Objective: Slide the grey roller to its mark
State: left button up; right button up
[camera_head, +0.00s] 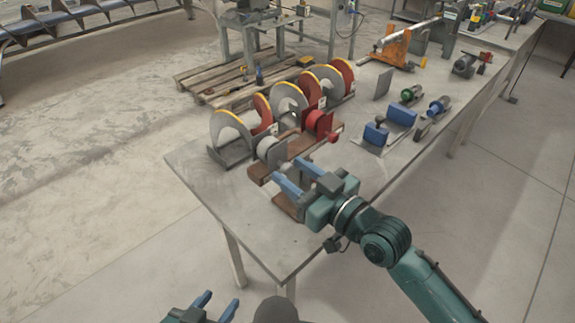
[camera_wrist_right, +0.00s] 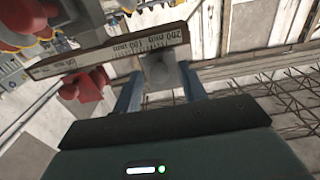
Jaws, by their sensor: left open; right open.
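In the right wrist view, a grey part of the roller (camera_wrist_right: 160,68) shows between my right fingers, in front of a scale strip (camera_wrist_right: 115,50) marked 100 mm and 200 mm. My right gripper (camera_head: 287,170) is open around or just short of this part; contact cannot be told. It also shows in the right wrist view (camera_wrist_right: 160,82). My left gripper (camera_head: 221,298) is open and empty, low in the head view off the table's front.
Curved grey and red plates with yellow rims (camera_head: 232,126) stand behind the rollers. Blue blocks (camera_head: 400,115) and a green-ended cylinder (camera_head: 411,93) are to the right. The table's (camera_head: 215,190) front left corner is bare.

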aim_at(277, 156)
jog(key=shift+x, duration=1.15)
grip_shut()
jog(key=shift+d, duration=0.1)
